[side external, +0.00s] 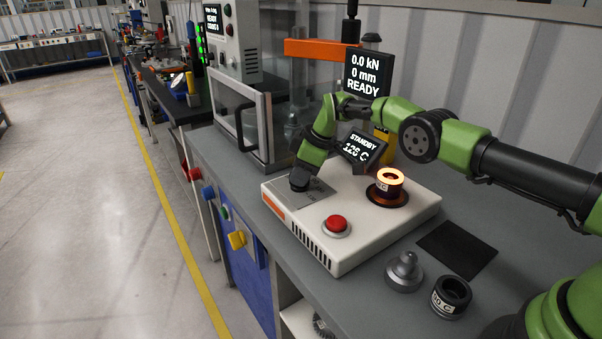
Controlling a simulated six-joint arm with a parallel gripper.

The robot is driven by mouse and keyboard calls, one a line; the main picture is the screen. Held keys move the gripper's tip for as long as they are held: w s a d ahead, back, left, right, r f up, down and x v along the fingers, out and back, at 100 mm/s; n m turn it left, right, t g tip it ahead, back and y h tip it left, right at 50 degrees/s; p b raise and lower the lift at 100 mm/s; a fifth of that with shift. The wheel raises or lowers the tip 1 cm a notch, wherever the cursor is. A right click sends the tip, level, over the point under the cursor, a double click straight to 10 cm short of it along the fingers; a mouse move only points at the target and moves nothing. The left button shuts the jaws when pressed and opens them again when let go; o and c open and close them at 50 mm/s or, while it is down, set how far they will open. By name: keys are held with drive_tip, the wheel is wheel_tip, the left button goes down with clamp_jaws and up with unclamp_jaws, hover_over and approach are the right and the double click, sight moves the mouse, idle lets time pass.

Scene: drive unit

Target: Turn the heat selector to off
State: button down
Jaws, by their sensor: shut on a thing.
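The heat selector (299,183) is a dark round knob on the grey panel of a white heater unit (385,229). My gripper (301,173) is directly above it, pointing down, with its fingers shut on the knob. The fingertips are small and dark here, and the knob's pointer and panel markings cannot be read. A display (362,148) behind the unit reads STANDBY and 126 C. A ring (390,177) glows orange on top of a dark part on the unit's heating spot.
A red button (336,224) stands on the unit in front of the knob. A grey cone part (404,271), a dark ring (451,296) and a black mat (457,249) lie on the bench to the right.

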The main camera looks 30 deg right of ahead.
drive_tip(key=shift+s+f, duration=0.1)
idle(0.3)
drive_tip(key=c, duration=1.1)
unclamp_jaws()
drive_tip(key=shift+d+r, duration=0.25)
drive_tip(key=shift+r, duration=0.5)
drive_tip(key=v, duration=0.8)
drive_tip(key=shift+s+r, duration=0.15)
drive_tip(key=shift+r, duration=0.05)
